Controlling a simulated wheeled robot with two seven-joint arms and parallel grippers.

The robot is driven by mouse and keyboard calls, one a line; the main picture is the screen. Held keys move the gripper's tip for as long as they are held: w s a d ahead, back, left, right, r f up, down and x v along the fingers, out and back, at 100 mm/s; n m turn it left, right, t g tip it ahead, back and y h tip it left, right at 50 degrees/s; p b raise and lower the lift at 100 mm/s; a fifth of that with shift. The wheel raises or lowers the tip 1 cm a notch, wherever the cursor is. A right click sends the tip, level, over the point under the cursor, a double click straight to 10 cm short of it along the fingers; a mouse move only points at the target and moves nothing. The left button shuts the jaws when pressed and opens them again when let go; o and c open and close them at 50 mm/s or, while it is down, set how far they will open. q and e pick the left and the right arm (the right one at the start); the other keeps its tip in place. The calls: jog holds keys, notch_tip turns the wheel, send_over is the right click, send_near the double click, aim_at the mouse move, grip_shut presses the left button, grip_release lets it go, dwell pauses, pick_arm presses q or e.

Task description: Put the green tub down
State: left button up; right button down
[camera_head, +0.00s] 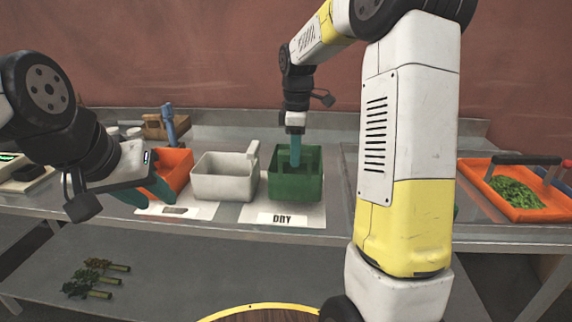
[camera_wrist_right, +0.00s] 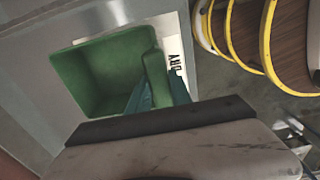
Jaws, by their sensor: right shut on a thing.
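The green tub (camera_head: 296,187) is upright at the DRY label (camera_head: 283,218) on the steel table, to the right of a white tub. It also shows in the right wrist view (camera_wrist_right: 100,72). My right gripper (camera_head: 296,160) reaches down from above, its teal fingers shut on the tub's raised tab (camera_wrist_right: 155,75). The tub looks to be at or very near the mat; I cannot tell if it touches. My left gripper (camera_head: 145,197) is at the left, its teal fingers apart and empty, in front of the orange tub.
The white tub (camera_head: 224,178) stands close left of the green one, and an orange tub (camera_head: 176,170) is further left. An orange tray with green leaves (camera_head: 520,200) is at the right. Herb bunches (camera_head: 95,280) lie on the lower shelf. My right arm hides part of the table.

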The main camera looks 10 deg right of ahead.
aim_at(295, 174)
jog(key=shift+f, duration=2.05)
jog(key=c, duration=1.2)
grip_release()
jog(key=shift+o, duration=0.2)
